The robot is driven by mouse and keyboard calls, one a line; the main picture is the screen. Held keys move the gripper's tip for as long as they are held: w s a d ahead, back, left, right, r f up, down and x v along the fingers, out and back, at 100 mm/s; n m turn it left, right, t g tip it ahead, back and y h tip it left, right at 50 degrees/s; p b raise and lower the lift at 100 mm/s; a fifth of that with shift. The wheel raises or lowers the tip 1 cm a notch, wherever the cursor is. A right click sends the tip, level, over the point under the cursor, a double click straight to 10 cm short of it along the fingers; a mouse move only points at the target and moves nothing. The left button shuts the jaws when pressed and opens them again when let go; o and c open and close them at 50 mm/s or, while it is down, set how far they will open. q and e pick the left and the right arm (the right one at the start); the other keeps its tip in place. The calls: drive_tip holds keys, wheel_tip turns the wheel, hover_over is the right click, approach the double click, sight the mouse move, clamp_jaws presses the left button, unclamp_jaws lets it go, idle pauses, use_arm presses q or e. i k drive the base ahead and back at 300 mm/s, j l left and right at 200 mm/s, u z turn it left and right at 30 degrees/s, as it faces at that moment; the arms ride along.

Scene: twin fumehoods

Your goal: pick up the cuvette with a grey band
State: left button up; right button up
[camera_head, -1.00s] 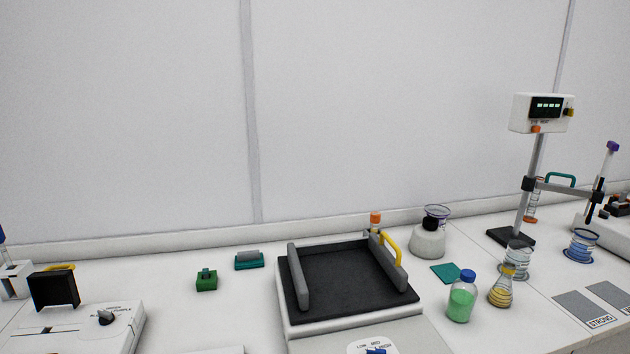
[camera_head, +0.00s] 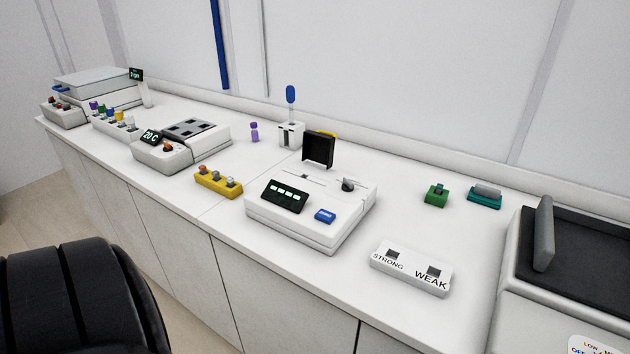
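No cuvette with a grey band can be made out for certain at this size. A yellow rack (camera_head: 217,185) in the head view stands at the bench's front edge, left of the white instrument, and holds several small pieces with grey and reddish tops. Any bands on them are too small to tell. A white holder (camera_head: 411,272) marked STRONG and WEAK lies right of the instrument, with two dark square slots that look empty. Neither of my grippers is in view.
A white instrument (camera_head: 306,224) with a raised black lid (camera_head: 318,150) stands mid-bench. A white block heater (camera_head: 162,156) reading 20 C and a rack of coloured vials (camera_head: 113,127) are left. Green (camera_head: 436,196) and teal (camera_head: 484,199) blocks and a shaker (camera_head: 525,300) are right.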

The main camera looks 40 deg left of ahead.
sight(215, 175)
drive_tip(key=u, duration=1.5)
drive_tip(key=j+u, duration=0.2)
drive_tip(key=i+j+u, duration=0.2)
drive_tip(key=j, duration=0.15)
